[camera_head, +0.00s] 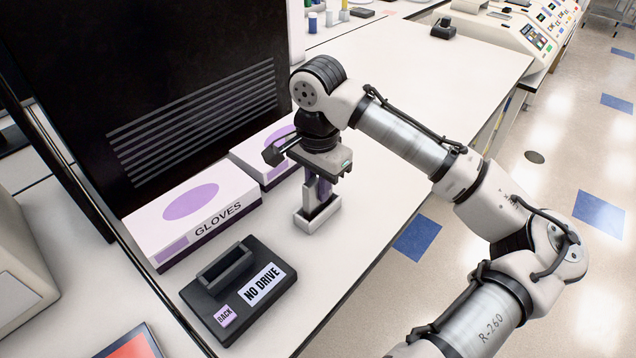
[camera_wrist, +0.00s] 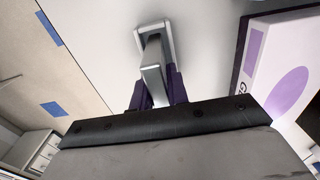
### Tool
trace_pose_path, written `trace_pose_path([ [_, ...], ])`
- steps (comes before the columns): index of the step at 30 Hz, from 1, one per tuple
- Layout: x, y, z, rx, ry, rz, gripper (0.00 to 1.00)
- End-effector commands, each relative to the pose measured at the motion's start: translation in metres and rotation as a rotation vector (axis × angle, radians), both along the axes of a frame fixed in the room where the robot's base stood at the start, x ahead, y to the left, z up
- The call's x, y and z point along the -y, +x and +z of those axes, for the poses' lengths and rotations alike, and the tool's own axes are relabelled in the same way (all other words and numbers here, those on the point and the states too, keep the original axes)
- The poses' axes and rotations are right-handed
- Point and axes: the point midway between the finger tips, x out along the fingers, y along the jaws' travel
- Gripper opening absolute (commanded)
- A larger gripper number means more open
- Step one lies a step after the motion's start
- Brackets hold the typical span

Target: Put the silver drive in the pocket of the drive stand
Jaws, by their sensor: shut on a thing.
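The silver drive (camera_head: 309,202) stands upright between my gripper's dark fingers, its lower end inside a small pale open-topped holder (camera_head: 302,221). My gripper (camera_head: 319,190) points down and is shut on the drive; the wrist view also shows the silver drive (camera_wrist: 154,78) between the two purple-dark fingers (camera_wrist: 158,92), with the holder rim (camera_wrist: 141,38) around its far end. I cannot tell whether the drive touches the holder's floor. The black drive stand (camera_head: 205,300) lies nearer the camera, to the left. Its raised pocket (camera_head: 226,270) looks empty, and labels read "NO DRIVE" and "BACK".
Two glove boxes, one nearer (camera_head: 190,216) and one farther (camera_head: 262,152), line the bench's left side behind the stand and holder. A tall black panel (camera_head: 170,90) rises behind them. The white bench (camera_head: 400,215) is clear to the right of the holder.

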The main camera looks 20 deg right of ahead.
Motion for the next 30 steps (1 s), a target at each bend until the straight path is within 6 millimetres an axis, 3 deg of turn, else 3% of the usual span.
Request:
trace_pose_path([
  [1,0.0,0.0,-0.001,0.0,0.0,0.0,0.2],
  [5,0.0,0.0,0.0,0.0,0.0,0.0,0.37],
  [17,0.0,0.0,0.006,0.001,0.001,0.0,0.38],
  [30,0.0,0.0,0.095,0.002,-0.002,-0.001,0.38],
])
